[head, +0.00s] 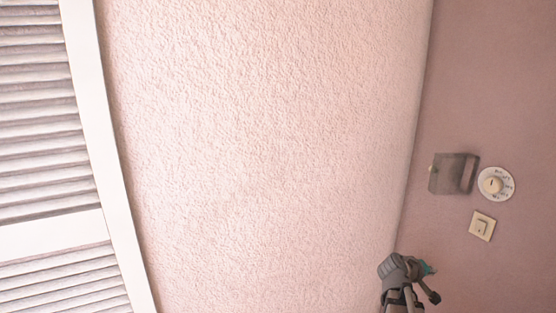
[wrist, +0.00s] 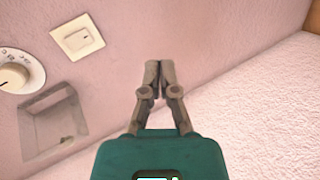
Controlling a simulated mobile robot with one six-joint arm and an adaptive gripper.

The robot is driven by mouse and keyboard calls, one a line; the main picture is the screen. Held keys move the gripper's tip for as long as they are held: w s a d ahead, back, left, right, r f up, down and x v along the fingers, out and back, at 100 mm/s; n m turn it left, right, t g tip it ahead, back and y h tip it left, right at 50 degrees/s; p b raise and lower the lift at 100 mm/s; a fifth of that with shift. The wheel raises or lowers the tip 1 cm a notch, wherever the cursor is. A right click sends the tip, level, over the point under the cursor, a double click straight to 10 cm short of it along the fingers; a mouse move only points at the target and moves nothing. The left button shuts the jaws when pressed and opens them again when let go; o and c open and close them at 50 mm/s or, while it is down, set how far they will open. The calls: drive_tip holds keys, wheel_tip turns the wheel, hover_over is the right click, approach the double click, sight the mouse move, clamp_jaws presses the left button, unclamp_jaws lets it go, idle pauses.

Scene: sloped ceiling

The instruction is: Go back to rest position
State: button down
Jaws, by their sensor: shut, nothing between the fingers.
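My gripper (wrist: 159,66) shows in the wrist view, with a teal body and two grey fingers. The fingers are shut against each other with nothing between them. They point toward a pink wall (wrist: 205,35), and no object touches them.
On the right wall are a grey box (head: 455,172), a round dial (head: 495,184) and a switch (head: 482,225). A louvred shutter (head: 40,115) is at left.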

drive_tip(key=s+a+f+m+g+y, duration=0.1)
drive_tip(key=s+a+f+g+y, duration=0.2)
drive_tip(key=a, duration=0.7)
drive_tip(key=s+a+f+y, duration=0.4)
drive_tip(key=s+a+y, duration=0.1)
drive_tip(key=a, duration=0.5)
drive_tip(key=s+a+f+m+g+y, duration=0.1)
drive_tip(key=s+a+f+g+y, duration=0.2)
drive_tip(key=a, duration=0.7)
wheel_tip(320, 180, up, 24)
drive_tip(key=s+t+y+p, duration=0.1)
drive_tip(key=p, duration=2.3)
drive_tip(key=shift+f, duration=0.2)
drive_tip(key=c, duration=1.4)
unclamp_jaws()
drive_tip(key=shift+s, duration=0.1)
